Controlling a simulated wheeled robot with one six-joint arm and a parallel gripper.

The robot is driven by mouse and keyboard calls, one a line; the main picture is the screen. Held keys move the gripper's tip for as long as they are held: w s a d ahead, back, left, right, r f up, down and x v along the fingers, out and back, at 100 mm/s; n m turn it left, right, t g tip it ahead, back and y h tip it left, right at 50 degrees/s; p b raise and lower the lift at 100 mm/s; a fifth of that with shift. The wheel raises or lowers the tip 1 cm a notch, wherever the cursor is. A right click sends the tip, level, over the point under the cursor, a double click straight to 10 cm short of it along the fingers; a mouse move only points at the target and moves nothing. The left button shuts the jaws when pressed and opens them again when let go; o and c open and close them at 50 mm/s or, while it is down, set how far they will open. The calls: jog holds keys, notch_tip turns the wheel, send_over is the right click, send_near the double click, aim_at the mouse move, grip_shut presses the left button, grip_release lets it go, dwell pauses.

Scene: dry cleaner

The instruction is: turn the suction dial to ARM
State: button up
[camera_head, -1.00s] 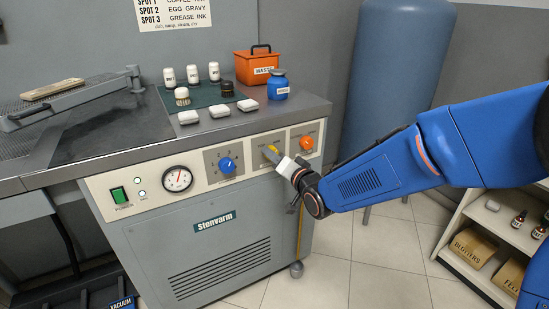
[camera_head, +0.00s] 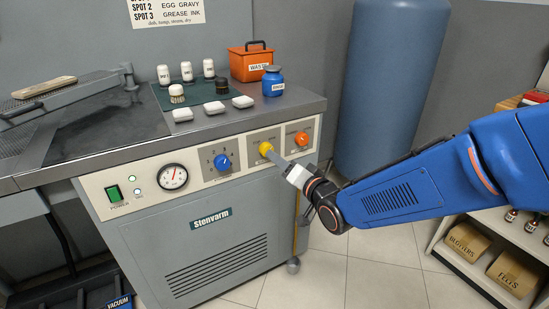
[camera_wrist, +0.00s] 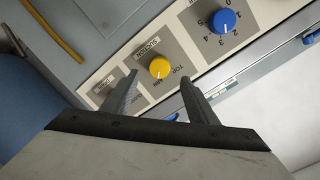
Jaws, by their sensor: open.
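The suction dial is a yellow knob (camera_head: 265,147) on the cream front panel, between the blue dial and the orange knob. In the head view my gripper (camera_head: 274,155) is close in front of the dial; contact cannot be told.
The blue dial (camera_head: 222,162) and orange knob (camera_head: 301,138) flank the yellow one closely. A gauge (camera_head: 172,177) and green power switch (camera_head: 114,193) are further left. White bottles, brushes and an orange waste box (camera_head: 251,64) stand on top. Open floor lies right of the cabinet.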

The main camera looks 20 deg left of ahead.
jog(key=v, duration=1)
